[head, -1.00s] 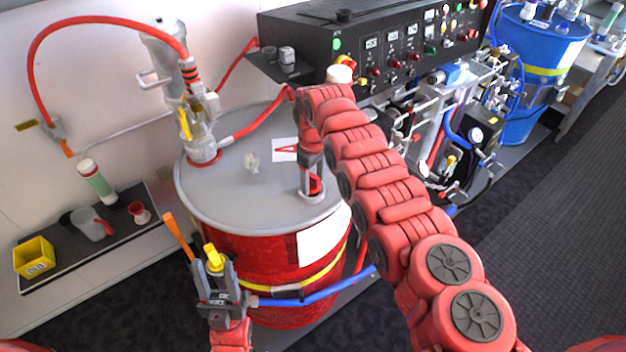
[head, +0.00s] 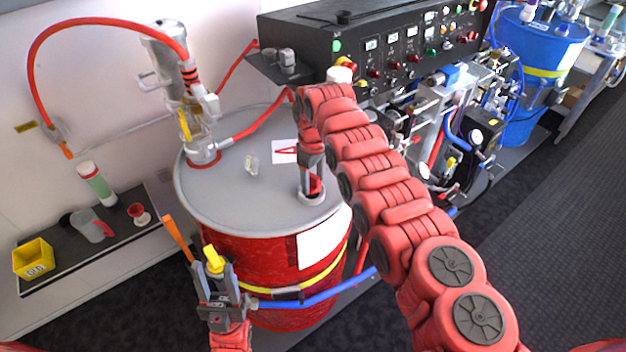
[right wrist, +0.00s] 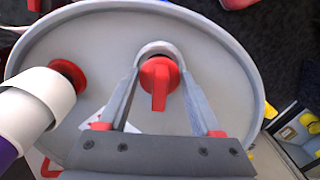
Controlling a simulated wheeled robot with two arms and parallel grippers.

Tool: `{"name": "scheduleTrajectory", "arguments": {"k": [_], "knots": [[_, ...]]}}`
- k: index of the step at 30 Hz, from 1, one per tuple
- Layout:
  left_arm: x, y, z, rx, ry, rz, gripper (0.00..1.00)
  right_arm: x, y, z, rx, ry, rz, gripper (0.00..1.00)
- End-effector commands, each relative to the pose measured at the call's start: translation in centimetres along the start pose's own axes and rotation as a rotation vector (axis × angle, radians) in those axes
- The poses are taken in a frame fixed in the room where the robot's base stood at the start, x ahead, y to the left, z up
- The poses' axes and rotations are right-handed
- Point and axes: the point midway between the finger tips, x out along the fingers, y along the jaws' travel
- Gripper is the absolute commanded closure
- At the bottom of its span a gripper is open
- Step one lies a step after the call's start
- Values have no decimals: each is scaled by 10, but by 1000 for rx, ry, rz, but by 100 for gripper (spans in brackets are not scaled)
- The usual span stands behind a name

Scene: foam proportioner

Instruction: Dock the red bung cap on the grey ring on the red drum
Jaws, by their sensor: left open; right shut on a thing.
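The red drum (head: 225,255) stands in the middle of the head view with a grey lid. My right gripper (head: 311,187) reaches down to the lid's right part and is shut on the red bung cap (head: 316,184). In the right wrist view the cap (right wrist: 160,82), with its upright tab, sits between the two fingers. The grey ring (head: 312,200) is directly below the cap, and its arc (right wrist: 158,47) curves around the cap's far side. I cannot tell whether the cap is seated. My left gripper (head: 213,268) is open in front of the drum, with a yellow-topped part showing between its fingers.
A pump (head: 198,110) with a red hose rises from the lid's back left. A small clear fitting (head: 252,163) is on the lid. A black control panel (head: 390,50) stands behind at right. A shelf at left holds a yellow box (head: 34,259) and a jug (head: 90,225).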

Motion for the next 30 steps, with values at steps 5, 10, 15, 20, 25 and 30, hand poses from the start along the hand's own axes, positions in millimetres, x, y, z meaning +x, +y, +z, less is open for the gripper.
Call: {"name": "scheduleTrajectory", "arguments": {"k": [5, 10, 15, 20, 25, 30], "knots": [[-3, 0, 1, 0, 0, 0, 52, 0, 0, 0, 0, 1, 0, 90], [-3, 0, 0, 0, 0, 0, 52, 0, 0, 0, 0, 1, 0, 90], [-3, 0, 0, 0, 0, 0, 52, 0, 0, 0, 0, 0, 0, 90], [-5, 0, 1, 0, 0, 0, 52, 3, 0, 0, 0, 0, 0, 90], [-8, 0, 1, 0, 0, 0, 52, 7, 0, 0, 0, 1, 0, 90], [-10, 0, 2, 0, 0, 0, 52, 10, 0, 0, 0, 1, 0, 90]]}}
